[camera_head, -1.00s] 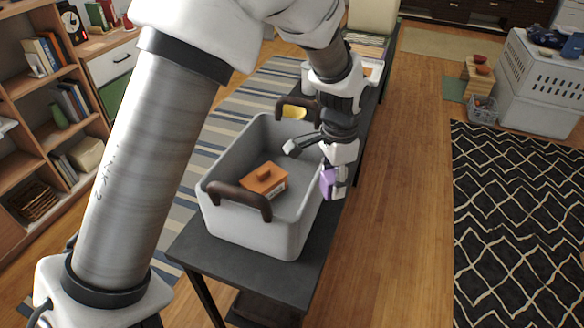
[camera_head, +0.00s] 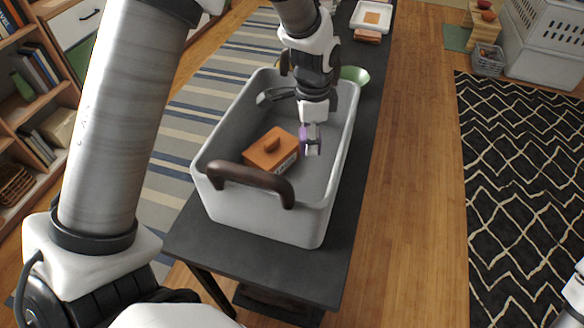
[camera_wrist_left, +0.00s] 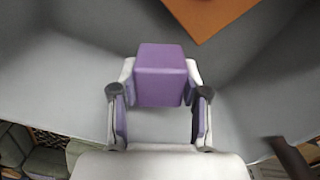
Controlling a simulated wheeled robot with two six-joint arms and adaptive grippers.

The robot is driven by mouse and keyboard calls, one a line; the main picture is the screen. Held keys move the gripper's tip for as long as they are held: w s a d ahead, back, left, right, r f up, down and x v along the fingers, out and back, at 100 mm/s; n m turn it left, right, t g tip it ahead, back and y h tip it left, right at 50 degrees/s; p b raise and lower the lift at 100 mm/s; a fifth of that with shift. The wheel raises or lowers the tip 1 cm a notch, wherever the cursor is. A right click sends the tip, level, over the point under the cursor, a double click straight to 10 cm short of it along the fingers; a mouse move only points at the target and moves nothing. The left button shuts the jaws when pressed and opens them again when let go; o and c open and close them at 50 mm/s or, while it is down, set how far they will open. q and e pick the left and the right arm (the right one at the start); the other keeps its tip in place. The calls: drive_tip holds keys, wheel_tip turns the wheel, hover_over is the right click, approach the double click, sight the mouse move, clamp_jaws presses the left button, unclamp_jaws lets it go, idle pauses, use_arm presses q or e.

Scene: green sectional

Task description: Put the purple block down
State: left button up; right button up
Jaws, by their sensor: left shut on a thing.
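The purple block (camera_wrist_left: 163,75) sits between the fingers of my left gripper (camera_wrist_left: 160,97) in the left wrist view. In the head view, my left gripper (camera_head: 310,142) is shut on it and points down inside the grey bin (camera_head: 268,224). Only a sliver of the purple block (camera_head: 303,137) shows there beside the fingers. I cannot tell whether the block touches the bin floor. My right gripper is out of view.
A brown handle (camera_head: 250,182) arches over the bin's near end. The bin stands on a dark bench (camera_head: 250,262). A green bowl (camera_head: 355,75) is behind the bin.

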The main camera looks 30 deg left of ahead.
sight(308, 173)
use_arm(q)
wheel_tip(308, 173, down, 8)
drive_tip(key=shift+f, duration=0.25)
drive_tip(key=shift+s+f, duration=0.1)
drive_tip(key=o, duration=1)
drive_tip(key=shift+c, duration=0.2)
wheel_tip(308, 173, up, 12)
drive_tip(key=shift+r, duration=0.2)
